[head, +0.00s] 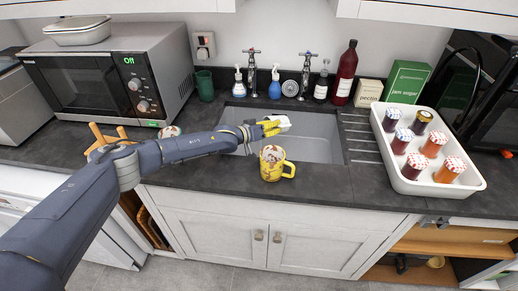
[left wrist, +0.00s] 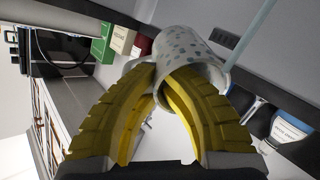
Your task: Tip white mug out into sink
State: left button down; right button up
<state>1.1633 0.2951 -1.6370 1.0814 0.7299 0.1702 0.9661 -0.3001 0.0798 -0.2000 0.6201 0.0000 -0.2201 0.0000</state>
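The white mug (head: 280,121) is in my left gripper (head: 268,128), over the sink (head: 315,128) near its back left part. In the left wrist view the mug (left wrist: 195,55) is pale with grey-blue spots and lies tilted on its side, its rim towards the camera. The yellow fingers of my left gripper (left wrist: 165,85) close together at the mug's rim, one reaching across its mouth. The mug's inside is mostly hidden. My right gripper does not show clearly in either view.
A yellow patterned mug (head: 271,165) stands on the counter at the sink's front edge. Taps (head: 305,75), soap bottles (head: 275,85) and a dark red bottle (head: 345,72) line the back. A white tray (head: 470,185) of jars stands right of the drainer grooves.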

aim_at(273, 119)
pick_arm(q)
jog(key=shift+s+a+r+t+h, duration=0.1)
jog(key=shift+a+r+t+h, duration=0.1)
jog(key=shift+r, duration=0.35)
jog(key=shift+s+a+r+t+h, duration=0.1)
jog(key=shift+a+r+h, duration=0.05)
jog(key=shift+r, duration=0.45)
jog(key=shift+s+a+r+t+h, duration=0.1)
jog(key=shift+a+r+h, duration=0.1)
jog(key=shift+r, duration=0.55)
jog(key=shift+r, duration=0.15)
jog(key=shift+a+r+t+h+p, duration=0.65)
jog(key=shift+r+t+h, duration=0.55)
jog(key=shift+r, duration=1.85)
jog(key=f+g+y, duration=0.1)
jog(key=f, duration=0.1)
jog(key=d+f+g+y, duration=0.1)
jog(key=f, duration=0.2)
jog(key=f+y, duration=0.1)
jog(key=f, duration=0.2)
jog(key=shift+w+d+g, duration=0.2)
jog(key=shift+d+g, duration=0.15)
jog(key=shift+g, duration=0.05)
jog(key=shift+d+f, duration=0.15)
jog(key=shift+f, duration=0.2)
